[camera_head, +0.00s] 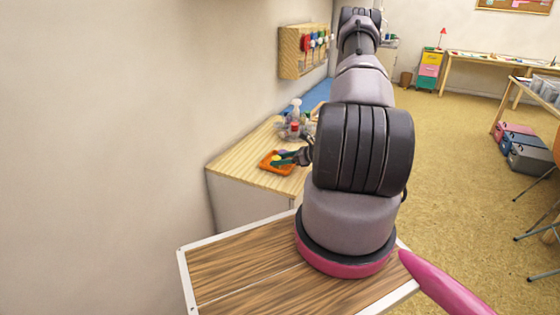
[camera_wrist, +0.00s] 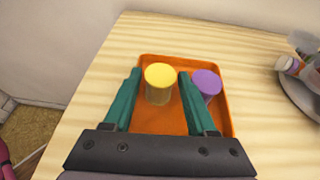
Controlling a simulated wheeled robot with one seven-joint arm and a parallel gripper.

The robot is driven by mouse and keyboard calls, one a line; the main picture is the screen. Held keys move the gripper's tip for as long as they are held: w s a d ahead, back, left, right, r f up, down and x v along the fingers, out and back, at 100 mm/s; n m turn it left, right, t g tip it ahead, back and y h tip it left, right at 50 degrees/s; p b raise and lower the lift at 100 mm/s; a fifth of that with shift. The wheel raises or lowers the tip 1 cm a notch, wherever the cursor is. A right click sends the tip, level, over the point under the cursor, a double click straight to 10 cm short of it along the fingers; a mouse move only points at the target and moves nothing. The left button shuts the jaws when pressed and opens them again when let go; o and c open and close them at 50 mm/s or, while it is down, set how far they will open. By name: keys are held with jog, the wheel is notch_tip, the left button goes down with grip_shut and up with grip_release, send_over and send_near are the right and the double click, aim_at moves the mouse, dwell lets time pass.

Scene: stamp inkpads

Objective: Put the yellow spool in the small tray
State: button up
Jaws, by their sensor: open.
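The yellow spool (camera_wrist: 159,82) is upright in the small orange tray (camera_wrist: 145,58), seen in the wrist view. My gripper (camera_wrist: 159,72) is open, with one teal finger on each side of the spool. I cannot tell whether either finger touches it. A purple spool (camera_wrist: 207,84) is also in the tray, just right of the right finger, which covers part of it. In the head view the orange tray (camera_head: 267,167) is on the wooden counter, and my gripper (camera_head: 290,159) reaches over it, small and partly hidden by my arm.
A grey round dish (camera_wrist: 293,97) with bottles stands right of the tray on the counter (camera_wrist: 82,92). A wall is behind the counter. The counter's front left part (camera_head: 225,165) is bare. A wooden rack (camera_head: 290,50) hangs on the wall above.

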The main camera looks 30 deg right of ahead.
jog(key=v, duration=1.2)
jog(key=shift+a+r, duration=0.1)
jog(key=a+r+n+g, duration=0.2)
jog(key=a+r+n, duration=0.25)
jog(key=r, duration=0.35)
jog(key=s+a+r+n+g, duration=0.1)
jog(key=a+r+n+g, duration=0.15)
jog(key=a+r, duration=0.4)
jog(key=a+r+n+g, duration=0.25)
jog(key=r+n, duration=0.25)
jog(key=r, duration=0.4)
jog(key=s+a+r+n+t+h, duration=0.2)
jog(key=s+a+r+n, duration=0.3)
jog(key=s+r, duration=0.4)
jog(key=s+a+r+n+t+h, duration=0.2)
jog(key=s+a+r+n+h, duration=0.3)
jog(key=s+r, duration=0.4)
jog(key=shift+r+n, duration=0.9)
jog(key=shift+r, duration=0.05)
jog(key=shift+w, duration=0.1)
